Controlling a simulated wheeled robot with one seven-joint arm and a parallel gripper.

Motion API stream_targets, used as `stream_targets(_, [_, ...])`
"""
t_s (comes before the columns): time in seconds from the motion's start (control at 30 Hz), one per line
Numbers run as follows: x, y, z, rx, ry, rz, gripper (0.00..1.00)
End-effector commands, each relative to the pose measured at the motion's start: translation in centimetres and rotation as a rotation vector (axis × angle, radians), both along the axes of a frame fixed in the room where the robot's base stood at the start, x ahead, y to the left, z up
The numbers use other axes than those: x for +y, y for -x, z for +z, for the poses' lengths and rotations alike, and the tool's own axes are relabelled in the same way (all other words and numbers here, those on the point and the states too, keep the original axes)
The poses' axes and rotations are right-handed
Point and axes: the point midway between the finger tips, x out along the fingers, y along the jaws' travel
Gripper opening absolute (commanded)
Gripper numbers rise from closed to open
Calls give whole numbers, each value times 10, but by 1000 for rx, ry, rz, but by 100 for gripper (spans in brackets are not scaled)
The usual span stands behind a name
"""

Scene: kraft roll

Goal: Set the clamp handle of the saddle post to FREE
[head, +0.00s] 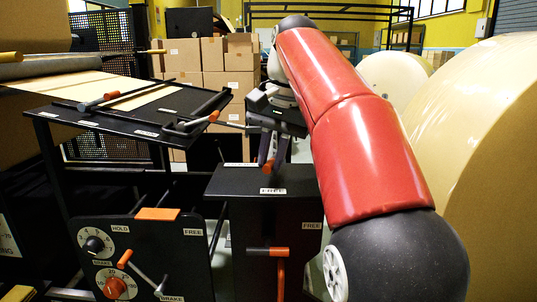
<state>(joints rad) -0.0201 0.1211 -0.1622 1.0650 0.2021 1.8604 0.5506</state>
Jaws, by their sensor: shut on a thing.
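The saddle post (236,186) appears to be the black box-shaped post in the middle of the head view, with a white FREE label (272,191) on the near edge of its top. My gripper (269,163) points down over the post's top, just behind that label. It is shut on an orange-ended handle (267,169), which seems to be the clamp handle. The fingers and wrist hide most of this handle, so its exact angle cannot be told. The orange end lies close to the FREE label.
Another orange-ended handle (280,252) is on the post's front, near a second FREE label (312,226). A black dial panel (140,250) stands at left, below a black table (150,118) with orange-tipped rods. Large cream rolls (490,150) fill the right. Cartons (185,60) stand behind.

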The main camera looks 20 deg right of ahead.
Motion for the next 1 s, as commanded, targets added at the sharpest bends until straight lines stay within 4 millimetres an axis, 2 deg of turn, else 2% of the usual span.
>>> stream_targets(0.43, [-7, 1, 1, -5, 1, 266, 0])
stream_targets(1.0, [-8, 1, 1, -7, 2, 325, 0])
